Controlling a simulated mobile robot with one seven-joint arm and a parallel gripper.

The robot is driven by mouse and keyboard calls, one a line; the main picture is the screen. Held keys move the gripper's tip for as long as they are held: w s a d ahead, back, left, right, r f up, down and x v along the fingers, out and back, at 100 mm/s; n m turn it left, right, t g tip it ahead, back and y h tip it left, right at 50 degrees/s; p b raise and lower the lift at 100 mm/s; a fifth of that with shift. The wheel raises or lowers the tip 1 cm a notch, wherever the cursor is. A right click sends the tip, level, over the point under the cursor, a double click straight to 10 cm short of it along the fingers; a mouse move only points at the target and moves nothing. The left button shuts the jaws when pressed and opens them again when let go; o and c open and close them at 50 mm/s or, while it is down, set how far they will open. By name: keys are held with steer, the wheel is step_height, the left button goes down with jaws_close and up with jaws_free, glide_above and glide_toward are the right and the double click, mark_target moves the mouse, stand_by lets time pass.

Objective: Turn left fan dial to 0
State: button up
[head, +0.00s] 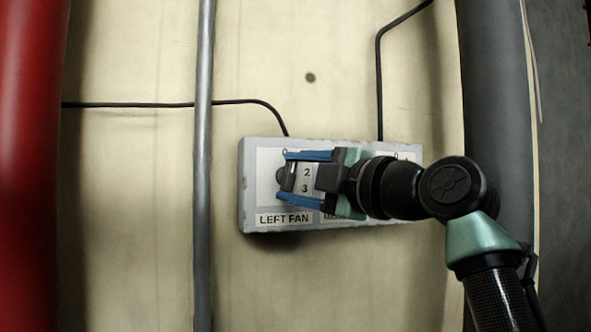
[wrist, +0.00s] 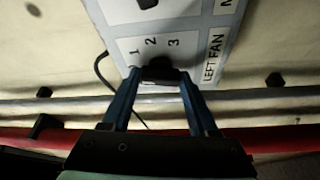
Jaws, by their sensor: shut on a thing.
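The left fan dial (head: 283,180) is a small dark knob on the left part of a grey control box (head: 247,200), above the label LEFT FAN (head: 284,219). My gripper (head: 284,176) reaches in from the right, its blue fingers above and below the dial. In the wrist view, the gripper (wrist: 160,76) is shut on the dial (wrist: 159,68), with a fingertip at each side. The numbers 1, 2 and 3 (wrist: 173,43) show beside the dial there. The 0 mark and the dial's pointer cannot be made out.
My gripper covers much of the box's right half. A thin grey pipe (head: 204,170) runs upright left of the box, with a thick red pipe (head: 30,160) farther left. A wide dark pipe (head: 492,90) stands at right. Black cables (head: 379,80) enter the box from above.

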steer(key=shift+r+n+g+h+p, duration=0.1)
steer(key=shift+n+g+h+p, duration=0.3)
steer(key=shift+n, duration=0.7)
steer(key=o, duration=1.4)
steer(key=shift+w, duration=0.1)
steer(key=shift+s+d+b, duration=0.3)
steer(key=shift+s+d, duration=0.05)
steer(key=shift+s, duration=0.05)
steer(key=b+v, duration=0.5)
steer(key=v, duration=0.7)
steer(key=shift+w+d+b, duration=0.1)
steer(key=shift+b, duration=0.25)
